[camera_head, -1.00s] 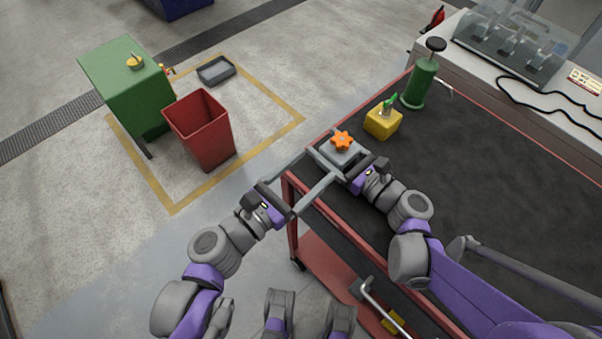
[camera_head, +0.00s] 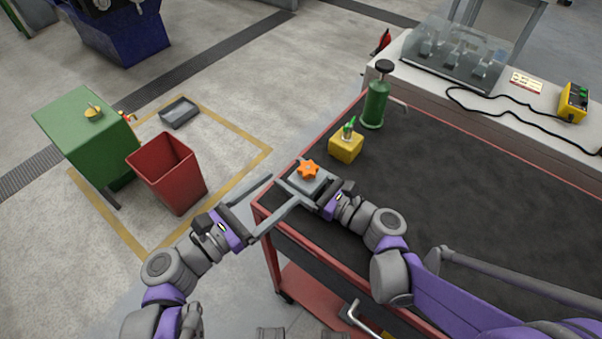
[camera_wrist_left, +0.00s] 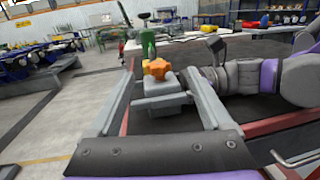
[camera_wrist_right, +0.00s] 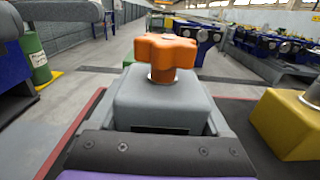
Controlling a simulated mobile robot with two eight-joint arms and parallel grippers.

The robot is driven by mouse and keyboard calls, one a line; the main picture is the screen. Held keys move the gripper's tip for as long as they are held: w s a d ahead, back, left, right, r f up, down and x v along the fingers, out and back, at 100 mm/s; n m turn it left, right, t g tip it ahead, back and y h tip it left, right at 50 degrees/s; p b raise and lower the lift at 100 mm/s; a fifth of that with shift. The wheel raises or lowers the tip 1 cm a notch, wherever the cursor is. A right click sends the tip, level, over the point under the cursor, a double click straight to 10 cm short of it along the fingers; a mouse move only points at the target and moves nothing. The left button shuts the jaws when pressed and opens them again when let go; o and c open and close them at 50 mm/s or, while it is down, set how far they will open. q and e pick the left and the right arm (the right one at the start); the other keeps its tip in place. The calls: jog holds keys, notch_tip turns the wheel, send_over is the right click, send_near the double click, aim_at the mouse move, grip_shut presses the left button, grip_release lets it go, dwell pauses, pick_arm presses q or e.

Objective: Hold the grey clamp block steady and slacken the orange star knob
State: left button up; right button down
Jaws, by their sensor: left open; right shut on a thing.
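The orange star knob (camera_head: 308,170) sits on top of the grey clamp block (camera_head: 300,184), at the near-left corner of the dark-topped cart. The knob stands upright on its stem in the right wrist view (camera_wrist_right: 165,57). My right gripper (camera_head: 308,187) is shut on the grey clamp block (camera_wrist_right: 160,98), with the knob above its jaws. My left gripper (camera_head: 280,196) is open at the cart's left edge, its fingers pointing toward the block. In the left wrist view the knob (camera_wrist_left: 157,69) shows beyond and between the open fingers, with no contact that I can make out.
A yellow block with a green-topped fitting (camera_head: 346,147) and a green bottle (camera_head: 375,102) stand behind the clamp block. The cart's red rim (camera_head: 265,210) runs below my left gripper. A red bin (camera_head: 168,175) and green cabinet (camera_head: 85,135) stand on the floor left.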

aim_at(298, 172)
pick_arm(q)
jog(key=w+a+m+g+h, duration=0.1)
jog(key=g, duration=0.1)
jog(key=w+a+f+m+g+h, duration=0.1)
jog(key=a+g, duration=0.1)
jog(key=shift+a+m+h, duration=0.2)
jog(key=shift+m+h, duration=0.1)
jog(key=shift+m, duration=0.1)
jog(key=shift+m+g, duration=0.3)
jog(key=shift+g, duration=0.1)
jog(key=x, duration=1.1)
jog(key=shift+w, duration=0.1)
grip_shut()
